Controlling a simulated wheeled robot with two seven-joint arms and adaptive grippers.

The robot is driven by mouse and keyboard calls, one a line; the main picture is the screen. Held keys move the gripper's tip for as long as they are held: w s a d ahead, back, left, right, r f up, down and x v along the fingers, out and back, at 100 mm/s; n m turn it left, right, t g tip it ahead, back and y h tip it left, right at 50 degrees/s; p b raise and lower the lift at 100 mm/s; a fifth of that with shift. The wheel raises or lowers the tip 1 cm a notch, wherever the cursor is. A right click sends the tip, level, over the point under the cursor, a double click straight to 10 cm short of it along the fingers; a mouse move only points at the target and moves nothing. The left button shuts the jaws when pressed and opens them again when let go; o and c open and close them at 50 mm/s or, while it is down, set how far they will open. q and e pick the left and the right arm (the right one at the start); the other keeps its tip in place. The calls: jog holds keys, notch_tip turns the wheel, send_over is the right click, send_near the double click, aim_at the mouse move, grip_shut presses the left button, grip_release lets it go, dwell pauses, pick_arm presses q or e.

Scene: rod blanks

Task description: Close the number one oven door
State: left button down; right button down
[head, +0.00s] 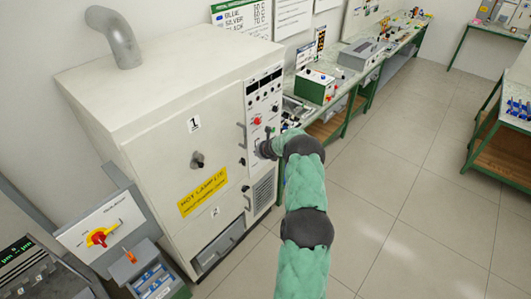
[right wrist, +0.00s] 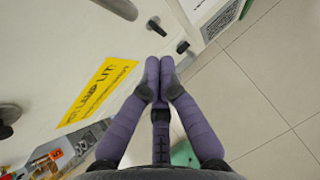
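The number one oven door (head: 168,140) is the upper pale door of the big white oven (head: 160,60), marked with a black "1". It looks flush or nearly flush with the front; I cannot tell whether it is fully shut. Its handle (head: 241,135) is on the right edge, beside the control panel (head: 262,105). My right arm reaches up to this edge, and its gripper is mostly hidden there in the head view. In the right wrist view my right gripper (right wrist: 160,68) has its purple fingertips together with nothing visible between them, close to the oven front. My left gripper is out of view.
A yellow hot lamp sign (head: 202,193) is on the oven front, with a lower door marked 2 below it. A red-and-yellow switch box (head: 98,236) stands at the lower left. Green benches (head: 352,75) run behind on the right. The tiled floor (head: 400,200) is clear.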

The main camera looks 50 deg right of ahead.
jog(key=b+v, duration=0.1)
jog(key=v, duration=0.6)
jog(key=shift+s+d, duration=0.35)
jog(key=shift+s, duration=0.15)
